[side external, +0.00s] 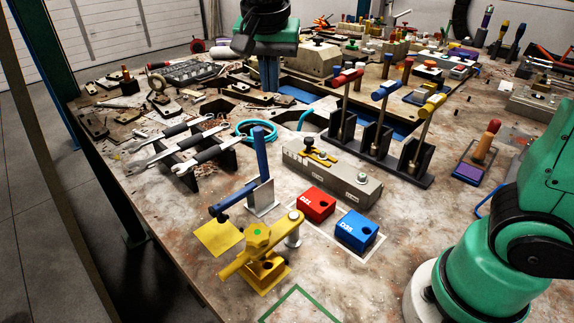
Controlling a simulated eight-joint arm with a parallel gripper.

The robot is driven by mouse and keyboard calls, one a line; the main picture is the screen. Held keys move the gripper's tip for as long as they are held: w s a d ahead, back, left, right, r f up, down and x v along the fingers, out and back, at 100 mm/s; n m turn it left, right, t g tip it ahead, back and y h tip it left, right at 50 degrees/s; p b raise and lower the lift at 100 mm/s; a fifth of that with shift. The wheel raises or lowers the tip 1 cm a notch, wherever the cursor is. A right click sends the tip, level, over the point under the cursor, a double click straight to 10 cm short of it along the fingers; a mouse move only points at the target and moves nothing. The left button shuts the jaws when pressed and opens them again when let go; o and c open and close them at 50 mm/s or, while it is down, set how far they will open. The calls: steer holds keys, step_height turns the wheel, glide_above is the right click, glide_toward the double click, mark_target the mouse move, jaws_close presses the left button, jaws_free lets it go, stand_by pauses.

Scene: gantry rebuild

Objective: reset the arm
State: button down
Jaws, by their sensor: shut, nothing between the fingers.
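My gripper (269,88) hangs at the top centre of the side view, below a black and green wrist. Its two blue fingers point down and sit close together, shut and empty. Their tips show over the back middle of the workbench (215,270), in front of the dark trays there; how high they are above it I cannot tell. My green arm base stands at the right edge. The links between base and wrist are out of the picture.
Three upright levers (383,90) with coloured handles stand right of centre. A grey box (330,168), red block (315,204), blue block (356,230) and yellow clamp (258,258) are nearer. A rack of wrenches (190,145) is left.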

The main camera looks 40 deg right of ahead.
steer(key=s+d+f+n+t+y, duration=0.2)
steer(key=s+f+n+t, duration=0.2)
steer(key=s+f+n, duration=0.4)
step_height(320, 180, down, 2)
steer(key=n, duration=0.2)
steer(key=shift+s+d+n+y, duration=0.2)
steer(key=shift+d+n+y, duration=0.1)
steer(key=shift+d, duration=0.05)
